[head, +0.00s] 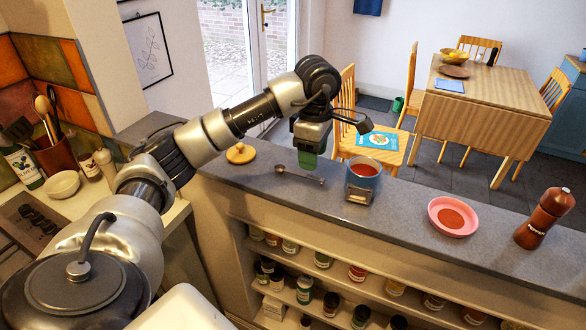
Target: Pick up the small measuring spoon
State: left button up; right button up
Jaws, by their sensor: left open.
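The small measuring spoon (300,174) is dark metal and lies on the grey counter (400,203). Its bowl is at the left and its handle points right toward the blue canister. My left gripper (307,162) hangs just above the spoon, pointing down, with its greenish fingers close over the spoon. From this view I cannot tell whether the fingers touch it. The left gripper is open and holds nothing that I can see. My right gripper is not in view.
A blue canister of red powder (362,184) stands just right of the spoon. A wooden lid (241,153) lies to its left. A pink bowl of red powder (452,217) and a pepper mill (544,217) stand farther right. Jars fill the shelf (335,262) below.

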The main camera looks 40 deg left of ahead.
aim_at(315, 177)
pick_arm(q)
jog(key=shift+w+f, duration=0.3)
jog(key=shift+f, duration=0.45)
jog(key=f+p, duration=0.2)
jog(key=f, duration=0.1)
jog(key=f+p, duration=0.1)
jog(key=shift+w+d+f, duration=0.1)
jog(key=shift+w+f, duration=0.05)
jog(key=shift+w, duration=0.15)
jog(key=shift+f, duration=0.4)
jog(key=shift+w, duration=0.1)
jog(key=shift+c, duration=0.5)
grip_shut()
